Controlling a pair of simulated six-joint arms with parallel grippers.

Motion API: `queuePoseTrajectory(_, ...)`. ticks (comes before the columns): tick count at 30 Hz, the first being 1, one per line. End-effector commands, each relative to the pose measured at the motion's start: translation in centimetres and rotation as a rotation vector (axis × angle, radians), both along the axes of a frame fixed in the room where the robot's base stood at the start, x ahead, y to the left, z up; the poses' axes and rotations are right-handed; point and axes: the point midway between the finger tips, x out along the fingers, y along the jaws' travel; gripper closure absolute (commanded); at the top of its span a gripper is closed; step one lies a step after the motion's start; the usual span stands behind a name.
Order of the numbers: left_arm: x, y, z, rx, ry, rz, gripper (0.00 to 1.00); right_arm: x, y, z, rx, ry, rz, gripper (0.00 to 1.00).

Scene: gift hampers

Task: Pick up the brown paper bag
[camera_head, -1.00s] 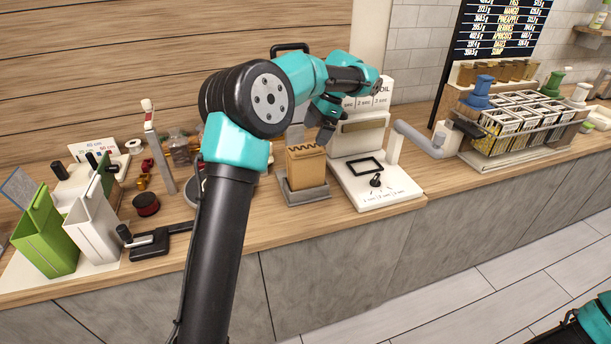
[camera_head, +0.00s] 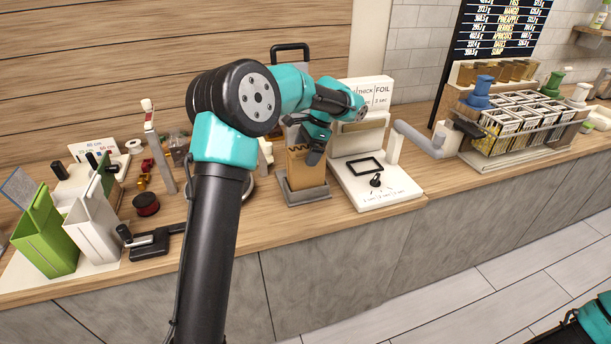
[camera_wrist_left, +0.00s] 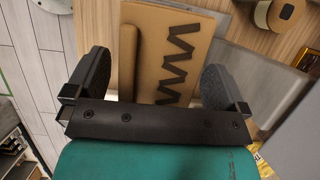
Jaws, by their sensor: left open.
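The brown paper bag (camera_head: 300,176) stands upright in a grey tray (camera_head: 306,197) on the counter, with a zigzag top edge. My left gripper (camera_head: 303,146) is at the bag's upper part and hides some of it. In the left wrist view the bag (camera_wrist_left: 167,55) lies between the two dark fingers of my left gripper (camera_wrist_left: 155,82). The jaws are open, with one finger to each side of the bag. Of my right arm only a teal part shows at the bottom right corner of the head view; its gripper is out of view.
A white foil sealer (camera_head: 375,183) stands just right of the tray. A rack of boxes (camera_head: 520,120) is at the right. The front counter strip is fairly clear.

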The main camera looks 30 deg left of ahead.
Motion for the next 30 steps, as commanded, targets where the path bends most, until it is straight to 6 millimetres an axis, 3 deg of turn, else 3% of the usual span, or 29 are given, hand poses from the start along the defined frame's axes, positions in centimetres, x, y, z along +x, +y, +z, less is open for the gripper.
queuePoseTrajectory(17,-0.22,0.16,-0.68,0.0,-0.001,0.0,0.0,0.0,0.0,0.0,0.0,0.0,0.0,0.55)
queuePoseTrajectory(30,-0.22,0.16,-0.68,0.0,-0.001,0.0,0.42,0.0,0.0,0.0,0.0,0.0,0.0,0.55)
